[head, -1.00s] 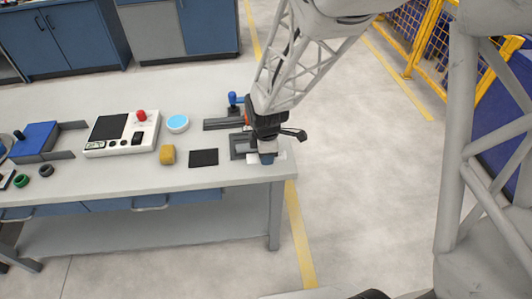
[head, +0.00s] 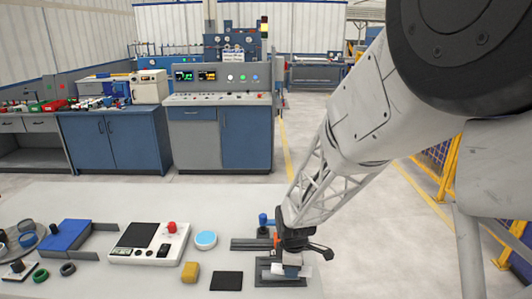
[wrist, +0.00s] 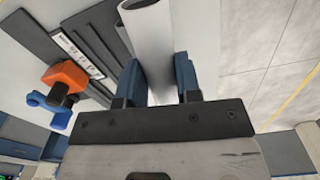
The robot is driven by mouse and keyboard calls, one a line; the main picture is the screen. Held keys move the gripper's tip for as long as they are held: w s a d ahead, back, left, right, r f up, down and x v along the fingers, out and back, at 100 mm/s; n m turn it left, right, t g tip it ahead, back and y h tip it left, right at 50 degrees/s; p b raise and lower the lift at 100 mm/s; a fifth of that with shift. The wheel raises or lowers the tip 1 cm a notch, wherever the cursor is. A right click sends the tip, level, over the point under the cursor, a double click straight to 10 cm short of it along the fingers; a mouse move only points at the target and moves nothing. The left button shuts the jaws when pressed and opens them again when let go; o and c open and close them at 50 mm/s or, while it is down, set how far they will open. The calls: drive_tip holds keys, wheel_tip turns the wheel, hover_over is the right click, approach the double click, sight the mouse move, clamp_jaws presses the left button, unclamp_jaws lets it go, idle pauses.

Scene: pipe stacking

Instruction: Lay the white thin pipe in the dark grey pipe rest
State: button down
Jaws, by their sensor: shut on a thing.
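My gripper (head: 292,269) is at the right end of the table, low over the dark grey pipe rest (head: 264,275). In the wrist view, its two blue fingers (wrist: 158,78) are shut on the white thin pipe (wrist: 147,28), which lies between them and runs away with its open end at the top. In the head view, a white bit of the pipe (head: 305,271) shows beside the fingers; the rest is hidden by my gripper. Dark grey plates show left of the pipe in the wrist view. Whether the pipe touches the rest cannot be told.
A clamp with a blue knob (head: 263,219) and an orange part (wrist: 66,76) stands close to my gripper. The table ends just to the right.

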drive_tip(key=w+d+r+m, duration=0.2)
drive_tip(key=w+m, duration=0.3)
drive_tip(key=w, duration=1.3)
drive_tip(key=w+d+f+m, duration=0.2)
drive_tip(key=w, duration=0.3)
drive_tip(key=w+d+f+m, duration=0.2)
drive_tip(key=w+d+m, duration=0.1)
drive_tip(key=w, duration=0.1)
drive_tip(key=w+d+f+m, duration=0.2)
drive_tip(key=w, duration=0.3)
drive_tip(key=shift+w+d+f, duration=0.3)
drive_tip(key=shift+f, duration=0.1)
drive_tip(key=shift+w+d+f+m, duration=0.3)
drive_tip(key=shift+w+d+m, duration=0.05)
drive_tip(key=shift+w+m, duration=0.15)
